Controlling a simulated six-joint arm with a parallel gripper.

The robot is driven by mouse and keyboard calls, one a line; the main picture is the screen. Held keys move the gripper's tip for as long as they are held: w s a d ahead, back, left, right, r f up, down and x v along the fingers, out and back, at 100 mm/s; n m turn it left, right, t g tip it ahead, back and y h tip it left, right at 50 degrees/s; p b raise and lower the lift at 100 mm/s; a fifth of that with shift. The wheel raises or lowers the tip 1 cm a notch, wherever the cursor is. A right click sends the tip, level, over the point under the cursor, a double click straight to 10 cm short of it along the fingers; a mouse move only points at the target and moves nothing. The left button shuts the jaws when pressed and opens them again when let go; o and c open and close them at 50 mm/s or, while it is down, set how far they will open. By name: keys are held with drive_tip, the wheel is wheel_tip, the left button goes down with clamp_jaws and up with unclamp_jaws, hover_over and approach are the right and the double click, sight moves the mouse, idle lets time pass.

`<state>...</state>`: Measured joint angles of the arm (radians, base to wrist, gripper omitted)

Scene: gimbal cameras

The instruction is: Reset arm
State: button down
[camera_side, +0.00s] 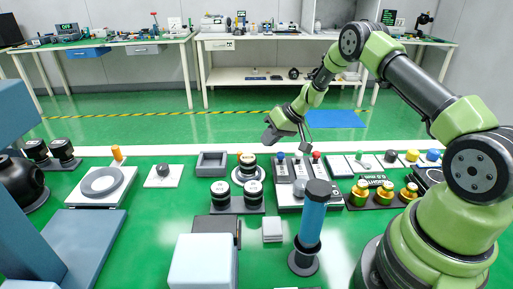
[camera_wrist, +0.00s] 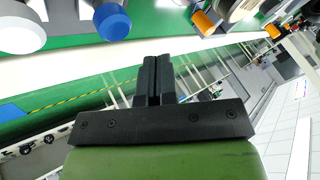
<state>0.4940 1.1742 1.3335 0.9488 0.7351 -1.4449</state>
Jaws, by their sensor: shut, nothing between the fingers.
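My green and dark grey arm rises from the right in the side view and reaches left over the far edge of the green bench. My gripper (camera_side: 288,130) hangs in the air above the far part of the bench, apart from the objects below. In the wrist view my gripper (camera_wrist: 160,75) shows its two dark fingers close together with nothing held between them. A white edge strip and the green floor lie behind the fingers in that view.
Green bench (camera_side: 150,225) holds a ring plate (camera_side: 102,181), a grey tray (camera_side: 211,164), black-and-white cameras (camera_side: 251,194), a blue cylinder on a stand (camera_side: 313,215) and gold-topped parts (camera_side: 384,193). A white box (camera_side: 203,262) stands in front. Air around my gripper is free.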

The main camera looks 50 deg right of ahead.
drive_tip(key=v, duration=0.7)
drive_tip(key=s+a+r, duration=0.4)
drive_tip(key=a+r, duration=0.2)
drive_tip(key=r, duration=0.3)
drive_tip(key=s+a+r, duration=0.4)
drive_tip(key=a+r, duration=0.2)
drive_tip(key=r, duration=0.3)
drive_tip(key=s+a+r+m+h, duration=0.1)
drive_tip(key=s+a, duration=0.1)
drive_tip(key=s, duration=0.6)
drive_tip(key=s+a+r+t+h, duration=0.1)
drive_tip(key=s+a+r, duration=0.1)
drive_tip(key=s, duration=0.6)
drive_tip(key=shift+s+a+m, duration=0.3)
drive_tip(key=shift+a+m, duration=0.1)
drive_tip(key=shift+a, duration=0.45)
